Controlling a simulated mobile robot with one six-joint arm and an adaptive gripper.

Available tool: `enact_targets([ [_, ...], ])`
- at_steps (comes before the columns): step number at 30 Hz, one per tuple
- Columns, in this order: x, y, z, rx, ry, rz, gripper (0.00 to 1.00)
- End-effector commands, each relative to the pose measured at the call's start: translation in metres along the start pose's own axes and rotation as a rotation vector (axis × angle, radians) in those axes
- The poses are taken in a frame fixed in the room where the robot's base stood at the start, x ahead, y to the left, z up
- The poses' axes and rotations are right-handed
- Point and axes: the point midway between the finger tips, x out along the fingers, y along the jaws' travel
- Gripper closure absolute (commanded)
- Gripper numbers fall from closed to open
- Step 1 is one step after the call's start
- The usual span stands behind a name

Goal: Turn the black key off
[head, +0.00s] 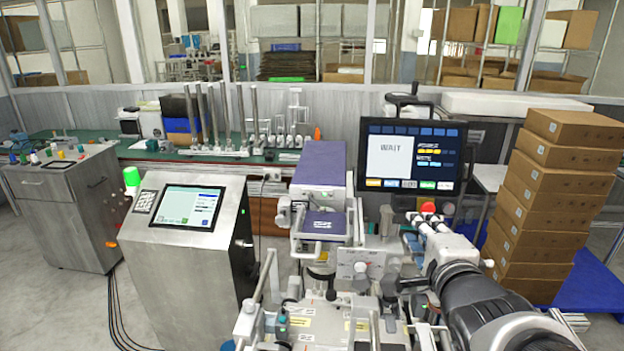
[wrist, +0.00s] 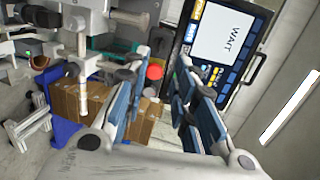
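I cannot make out the black key for certain in either view; it may be hidden or too small. A monitor (head: 412,157) reading "WAIT" stands behind my gripper (head: 411,233); it also shows tilted in the wrist view (wrist: 226,38). A red round button (head: 428,206) is just behind my gripper, and in the wrist view the red button (wrist: 155,72) shows between the fingers. My gripper in the wrist view (wrist: 163,78) has its two blue-padded fingers apart, with nothing between the pads. I see no contact with the monitor or button.
A steel cabinet with a touchscreen (head: 187,207) stands at left centre. A grey cabinet with several coloured knobs (head: 60,185) is at far left. Stacked cardboard boxes (head: 550,190) stand at right on a blue pallet (head: 598,290). Machine parts crowd the space below my gripper.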

Motion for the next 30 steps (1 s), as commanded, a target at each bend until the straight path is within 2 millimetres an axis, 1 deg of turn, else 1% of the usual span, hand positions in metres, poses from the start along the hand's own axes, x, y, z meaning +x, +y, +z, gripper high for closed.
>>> enact_targets([
  [1, 0.009, -0.001, 0.001, 0.001, -0.003, 0.004, 0.75],
  [5, 0.027, -0.001, 0.001, 0.0, -0.002, 0.006, 0.75],
  [10, 0.037, -0.005, 0.002, 0.003, -0.009, 0.005, 0.75],
  [20, 0.052, -0.004, 0.0, 0.001, 0.0, 0.005, 0.75],
  [24, 0.074, -0.001, 0.001, -0.001, -0.002, 0.003, 0.75],
  [30, 0.1, 0.001, 0.0, -0.001, -0.001, -0.001, 0.75],
])
